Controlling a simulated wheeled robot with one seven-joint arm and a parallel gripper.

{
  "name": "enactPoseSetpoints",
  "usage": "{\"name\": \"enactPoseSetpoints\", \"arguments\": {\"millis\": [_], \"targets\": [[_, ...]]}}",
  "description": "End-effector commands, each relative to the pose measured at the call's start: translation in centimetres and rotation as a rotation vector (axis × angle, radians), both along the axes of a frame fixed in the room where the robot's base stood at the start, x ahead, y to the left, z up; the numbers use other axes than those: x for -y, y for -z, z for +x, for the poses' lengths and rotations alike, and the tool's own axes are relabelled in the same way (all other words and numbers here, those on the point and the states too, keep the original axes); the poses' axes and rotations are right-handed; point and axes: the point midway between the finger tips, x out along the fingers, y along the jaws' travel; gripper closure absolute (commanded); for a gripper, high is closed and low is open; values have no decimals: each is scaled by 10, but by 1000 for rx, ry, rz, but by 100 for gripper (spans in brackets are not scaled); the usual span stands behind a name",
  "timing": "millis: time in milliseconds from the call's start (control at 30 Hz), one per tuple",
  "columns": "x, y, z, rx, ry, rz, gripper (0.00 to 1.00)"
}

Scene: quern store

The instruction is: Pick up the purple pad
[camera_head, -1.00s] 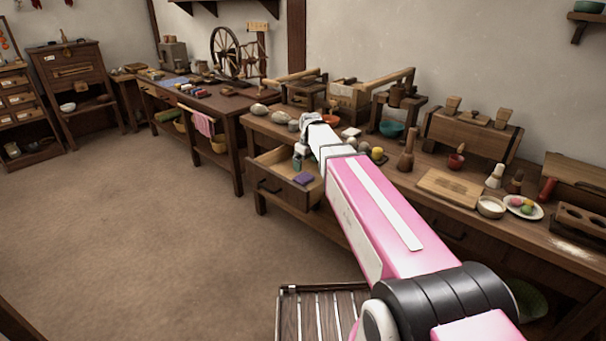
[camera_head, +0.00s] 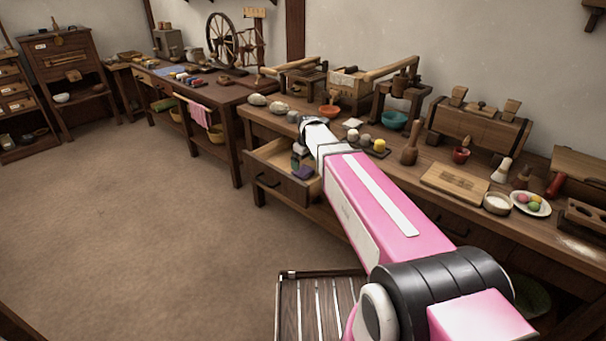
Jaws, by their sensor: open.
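The purple pad (camera_head: 303,173) lies in the open drawer (camera_head: 282,187) of the long workbench, near the drawer's front right corner. Small bottle-like items (camera_head: 298,153) stand just behind it in the drawer. My pink and white arm reaches across the view from the lower right toward the bench, and its white far end is above and beside the drawer's right side. The fingers of my gripper are hidden behind the arm, so I cannot see how they sit relative to the pad.
The workbench top (camera_head: 425,160) holds bowls, stones, a wooden board (camera_head: 454,184) and a plate of coloured balls (camera_head: 530,204). A slatted wooden rack (camera_head: 300,305) stands low in front. The floor to the left is clear.

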Motion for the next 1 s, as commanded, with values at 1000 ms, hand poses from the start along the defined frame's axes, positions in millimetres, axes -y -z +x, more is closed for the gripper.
{"name": "enactPoseSetpoints", "arguments": {"millis": [1000], "targets": [[-3, 45, 6, 0, 0, 0, 37]]}}
